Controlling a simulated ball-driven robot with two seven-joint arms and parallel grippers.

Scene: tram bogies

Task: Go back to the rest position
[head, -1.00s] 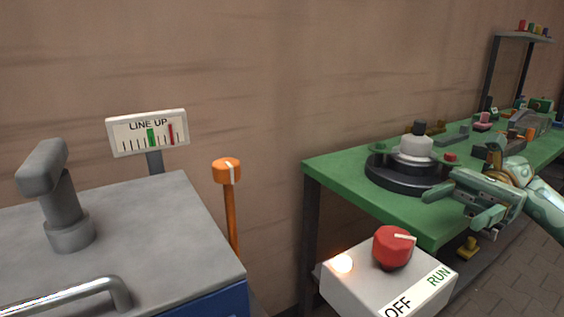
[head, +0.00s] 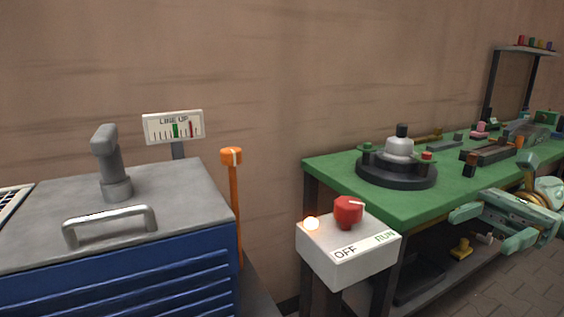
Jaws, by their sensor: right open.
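My right gripper (head: 468,210) is at the right of the head view, pale green, in front of the front edge of the green bench (head: 395,208). Its jaws are open and I see nothing between them. It is apart from the switch box (head: 345,262), which stands to its left. My left gripper is not in view.
The box carries a red knob (head: 347,212) and a lit lamp (head: 311,224). A dark round fixture (head: 396,173) and several parts occupy the bench. A blue cabinet (head: 150,280) with a grey lever (head: 107,160) stands left, beside an orange post (head: 234,205). Paved floor shows at lower right.

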